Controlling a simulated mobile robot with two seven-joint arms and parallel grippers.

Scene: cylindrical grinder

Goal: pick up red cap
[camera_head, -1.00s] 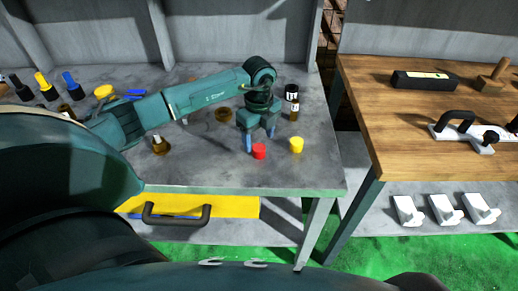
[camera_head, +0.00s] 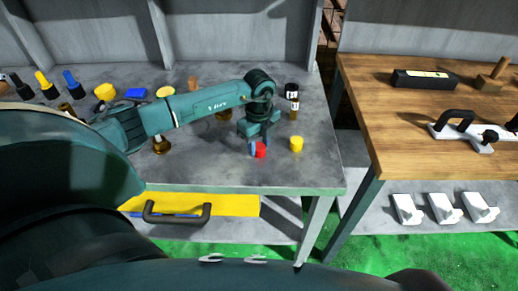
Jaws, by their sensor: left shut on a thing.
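The red cap (camera_head: 260,150) is on the grey metal table (camera_head: 215,172), near its front right part. My left gripper (camera_head: 256,147) reaches down from above and is shut on the red cap, with a blue finger at the cap's left side. Part of the cap is hidden by the fingers. I cannot tell whether the cap is clear of the table top. My right gripper is not in view.
A yellow cap (camera_head: 296,144) stands close to the right of the red cap. Brass parts (camera_head: 161,145) and several coloured items stand to the left. A wooden table (camera_head: 430,115) is at right.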

